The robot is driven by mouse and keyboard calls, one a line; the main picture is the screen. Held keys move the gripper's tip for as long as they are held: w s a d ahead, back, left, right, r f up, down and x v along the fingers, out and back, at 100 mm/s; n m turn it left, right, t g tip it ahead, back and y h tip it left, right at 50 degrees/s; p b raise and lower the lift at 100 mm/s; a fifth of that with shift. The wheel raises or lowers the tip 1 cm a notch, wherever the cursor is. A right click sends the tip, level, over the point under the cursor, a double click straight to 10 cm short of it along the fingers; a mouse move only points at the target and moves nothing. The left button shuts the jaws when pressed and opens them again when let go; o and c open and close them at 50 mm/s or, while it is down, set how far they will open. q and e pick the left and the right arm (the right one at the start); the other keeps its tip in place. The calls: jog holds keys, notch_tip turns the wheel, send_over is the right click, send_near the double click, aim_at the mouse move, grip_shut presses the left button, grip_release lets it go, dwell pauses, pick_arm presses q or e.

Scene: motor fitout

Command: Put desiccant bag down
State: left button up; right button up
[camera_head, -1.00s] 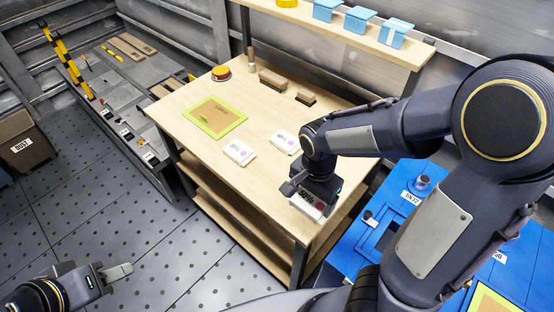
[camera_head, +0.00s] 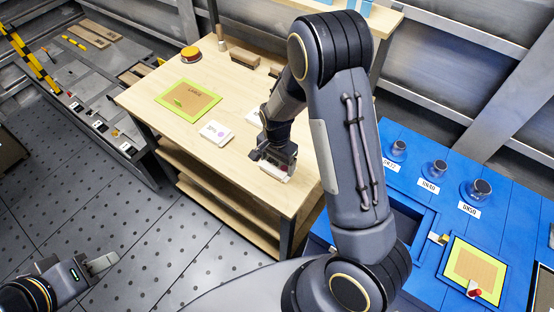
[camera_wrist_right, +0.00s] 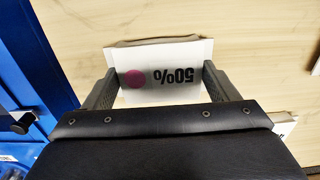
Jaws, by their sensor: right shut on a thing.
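The desiccant bag (camera_wrist_right: 165,78) is white, with a pink dot and an upside-down "50%" in the right wrist view. My right gripper (camera_wrist_right: 158,85) is shut on it, one finger at each side. In the head view the bag (camera_head: 275,170) is low at the wooden table's (camera_head: 240,185) right front part, below the right gripper (camera_head: 277,155). I cannot tell whether it touches the tabletop. My left gripper (camera_head: 100,263) is far from it, over the floor at the lower left; its opening is unclear.
A similar white bag (camera_head: 216,133) lies left of the gripper; another (camera_head: 254,116) is partly hidden by my arm.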

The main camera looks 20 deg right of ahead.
jog(key=shift+f, duration=0.2)
jog(key=o, duration=1)
jog(key=shift+r, duration=0.1)
jog(key=shift+r, duration=0.1)
